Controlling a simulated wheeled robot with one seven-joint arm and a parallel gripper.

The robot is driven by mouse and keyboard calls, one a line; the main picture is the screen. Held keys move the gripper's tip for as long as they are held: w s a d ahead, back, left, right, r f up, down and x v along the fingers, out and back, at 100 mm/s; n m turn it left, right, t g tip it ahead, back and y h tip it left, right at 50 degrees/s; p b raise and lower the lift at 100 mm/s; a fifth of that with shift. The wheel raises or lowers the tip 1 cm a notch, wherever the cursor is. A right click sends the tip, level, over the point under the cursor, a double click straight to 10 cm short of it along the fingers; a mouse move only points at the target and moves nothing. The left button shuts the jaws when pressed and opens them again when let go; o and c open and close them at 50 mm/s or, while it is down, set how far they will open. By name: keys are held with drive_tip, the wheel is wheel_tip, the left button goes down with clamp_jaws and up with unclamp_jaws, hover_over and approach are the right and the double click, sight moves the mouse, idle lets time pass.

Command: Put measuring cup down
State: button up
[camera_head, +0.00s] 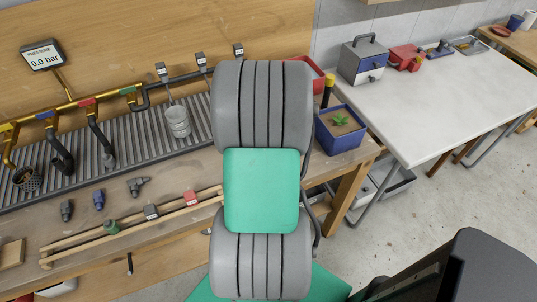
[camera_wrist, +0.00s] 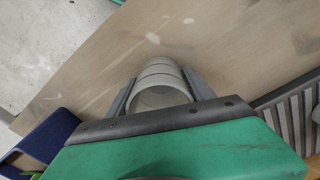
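In the wrist view a grey, ringed cylindrical measuring cup (camera_wrist: 162,77) is between the two fingers of my gripper (camera_wrist: 160,88). Both fingers lie against its sides, and its open mouth faces the camera. The wooden bench top (camera_wrist: 120,65) is behind it. I cannot tell whether the cup touches the bench. In the head view my own arm hides the gripper and the held cup.
A similar pale cup (camera_head: 178,121) stands on the slatted drain grate (camera_head: 140,140) under taps. A white table (camera_head: 440,95) is further right. Bare bench surrounds the held cup.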

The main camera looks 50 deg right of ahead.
drive_tip(key=o, duration=0.4)
wheel_tip(320, 180, up, 12)
drive_tip(key=w+a+r+n+t, duration=0.1)
drive_tip(key=w+a+n, duration=0.1)
drive_tip(key=w+a, duration=0.35)
drive_tip(key=w+a+r+n, duration=0.2)
drive_tip(key=a+n, duration=0.1)
drive_tip(key=a, duration=0.5)
drive_tip(key=a+n, duration=0.2)
drive_tip(key=a, duration=0.4)
drive_tip(key=a+n+t, duration=0.1)
drive_tip(key=a+n, duration=0.1)
drive_tip(key=a, duration=0.4)
drive_tip(key=a+n+t, duration=0.1)
drive_tip(key=a, duration=0.5)
drive_tip(key=shift+s+a+f+n, duration=0.15)
drive_tip(key=shift+s+f+n, duration=0.15)
drive_tip(key=shift+n, duration=0.1)
